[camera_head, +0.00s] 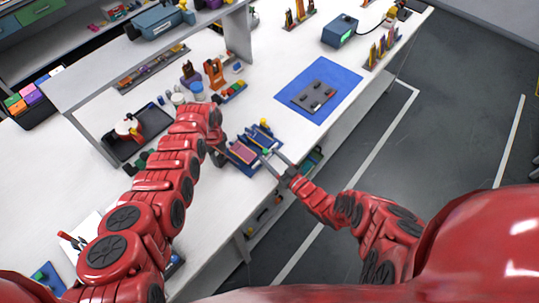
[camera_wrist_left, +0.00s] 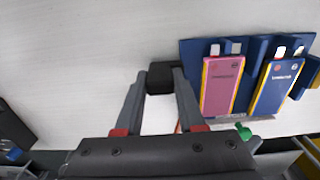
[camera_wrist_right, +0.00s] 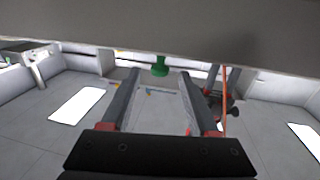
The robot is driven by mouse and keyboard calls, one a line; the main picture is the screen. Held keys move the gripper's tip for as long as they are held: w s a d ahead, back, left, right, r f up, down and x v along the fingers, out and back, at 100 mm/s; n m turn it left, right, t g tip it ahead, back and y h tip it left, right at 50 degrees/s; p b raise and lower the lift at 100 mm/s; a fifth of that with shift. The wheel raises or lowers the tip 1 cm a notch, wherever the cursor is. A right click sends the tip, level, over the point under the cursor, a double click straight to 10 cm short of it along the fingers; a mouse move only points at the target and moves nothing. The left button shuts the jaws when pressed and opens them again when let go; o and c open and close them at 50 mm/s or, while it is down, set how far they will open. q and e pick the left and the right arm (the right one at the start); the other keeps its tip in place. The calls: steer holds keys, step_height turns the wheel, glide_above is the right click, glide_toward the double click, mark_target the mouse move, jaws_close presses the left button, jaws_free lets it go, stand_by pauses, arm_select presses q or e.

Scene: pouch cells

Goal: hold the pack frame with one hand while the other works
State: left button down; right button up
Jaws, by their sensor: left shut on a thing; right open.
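The pack frame (camera_head: 233,160) is a blue tray near the table's front edge. In the left wrist view the pack frame (camera_wrist_left: 190,55) holds a pink pouch cell (camera_wrist_left: 221,85) and a blue pouch cell (camera_wrist_left: 276,87) side by side, with metal tabs at the top. My left gripper (camera_wrist_left: 160,78) is shut on a dark block at the frame's left side. My right gripper (camera_head: 268,157) is open at the frame's right front side. In the right wrist view a green knob (camera_wrist_right: 160,66) shows beyond its open fingers, with nothing gripped.
A blue mat (camera_head: 340,80) with a grey tray (camera_head: 313,97) lies to the right. An orange stand (camera_head: 214,73) and small bottles stand behind the frame. A dark tray (camera_head: 125,150) sits at left. A blue-grey device (camera_head: 340,31) stands at the back right.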

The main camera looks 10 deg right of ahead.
steer(key=shift+w+a, duration=0.3)
steer(key=shift+w, duration=0.3)
jaws_close()
stand_by(1.2)
